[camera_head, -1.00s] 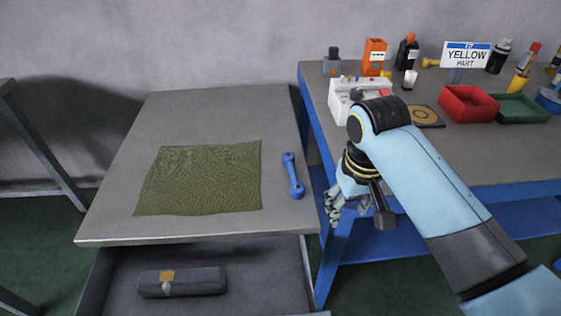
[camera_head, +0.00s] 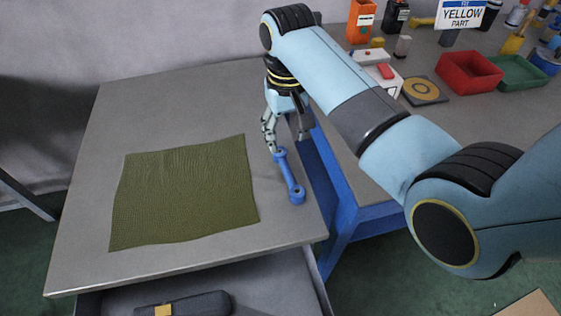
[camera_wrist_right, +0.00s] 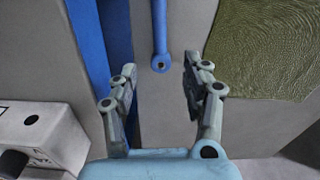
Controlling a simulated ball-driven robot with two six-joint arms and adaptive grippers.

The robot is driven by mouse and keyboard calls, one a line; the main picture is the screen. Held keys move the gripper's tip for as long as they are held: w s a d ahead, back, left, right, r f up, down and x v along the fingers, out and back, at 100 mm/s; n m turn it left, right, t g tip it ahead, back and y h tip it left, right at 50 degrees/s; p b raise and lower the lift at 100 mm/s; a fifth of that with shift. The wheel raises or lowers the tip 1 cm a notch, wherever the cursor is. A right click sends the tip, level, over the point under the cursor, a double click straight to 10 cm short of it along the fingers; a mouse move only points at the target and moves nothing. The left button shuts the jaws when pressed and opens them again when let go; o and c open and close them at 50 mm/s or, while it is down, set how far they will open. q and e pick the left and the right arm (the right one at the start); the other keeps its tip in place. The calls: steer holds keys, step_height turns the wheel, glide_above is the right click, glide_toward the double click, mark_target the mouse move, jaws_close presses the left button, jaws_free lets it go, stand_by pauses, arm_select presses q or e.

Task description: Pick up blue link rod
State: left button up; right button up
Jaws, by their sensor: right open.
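The blue link rod (camera_head: 289,178) lies on the grey table near its right edge, to the right of the green cloth. It also shows in the right wrist view (camera_wrist_right: 160,35), where its near ringed end points toward the space between my fingers. My right gripper (camera_head: 285,143) is open and empty above the table, at the rod's far end. In the right wrist view the two fingers (camera_wrist_right: 160,95) stand apart on either side of that end. I cannot tell the exact height between them. My left gripper is not in view.
The green cloth (camera_head: 185,190) lies flat on the grey table (camera_head: 150,105). Below is an open drawer with a dark case (camera_head: 185,303).

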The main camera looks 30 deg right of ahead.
mark_target(286, 166)
steer(key=f, duration=0.4)
steer(key=shift+s, duration=0.35)
steer(key=shift+w+f, duration=0.1)
steer(key=shift+f, duration=0.2)
step_height(286, 166, down, 5)
steer(key=shift+f+b, duration=0.1)
steer(key=shift+b, duration=0.5)
steer(key=c, duration=0.3)
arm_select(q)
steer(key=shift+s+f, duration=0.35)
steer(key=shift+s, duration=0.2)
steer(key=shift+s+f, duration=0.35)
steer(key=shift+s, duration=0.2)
arm_select(e)
jaws_close()
